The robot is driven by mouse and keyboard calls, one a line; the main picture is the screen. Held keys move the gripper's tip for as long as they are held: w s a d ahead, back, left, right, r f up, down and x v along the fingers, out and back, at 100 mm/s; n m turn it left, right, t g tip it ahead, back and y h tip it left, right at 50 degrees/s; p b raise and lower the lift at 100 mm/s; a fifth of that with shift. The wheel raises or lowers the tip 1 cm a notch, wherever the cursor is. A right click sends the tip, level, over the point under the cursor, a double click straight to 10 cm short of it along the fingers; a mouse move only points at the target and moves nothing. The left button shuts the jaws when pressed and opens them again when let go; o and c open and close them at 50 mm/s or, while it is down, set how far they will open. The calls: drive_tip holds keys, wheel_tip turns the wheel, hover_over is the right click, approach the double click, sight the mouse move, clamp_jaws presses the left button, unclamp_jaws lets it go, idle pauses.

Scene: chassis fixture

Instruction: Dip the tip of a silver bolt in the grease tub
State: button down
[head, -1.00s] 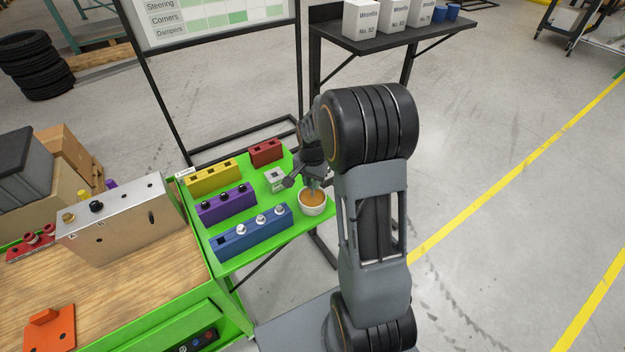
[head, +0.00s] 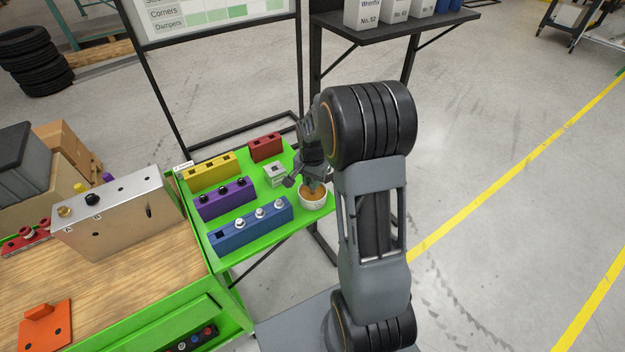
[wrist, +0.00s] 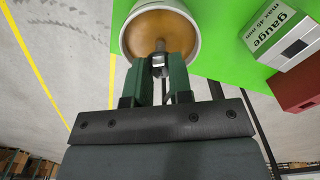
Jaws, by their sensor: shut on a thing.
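The grease tub (head: 313,204), a white round cup with amber grease, stands at the right edge of the green table; it also shows at the top of the wrist view (wrist: 194,48). My gripper (wrist: 160,68) is shut on a silver bolt (wrist: 158,60). The bolt's shank points into the tub's opening, over the grease; I cannot tell for sure whether its tip touches the grease. In the head view my gripper (head: 316,184) is just above the tub and hides part of it. Silver bolts (head: 260,213) stand in the blue block (head: 250,232), whose left hole is empty.
A purple block (head: 225,205) with black bolts, a yellow block (head: 210,173) and a red block (head: 265,148) share the green table. A small white gauge block (head: 274,174) stands close left of my gripper. A metal box (head: 115,220) is on the wooden bench.

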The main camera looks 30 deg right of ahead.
drive_tip(key=shift+r, duration=0.1)
drive_tip(key=shift+r+p, duration=2.45)
drive_tip(key=shift+r, duration=0.75)
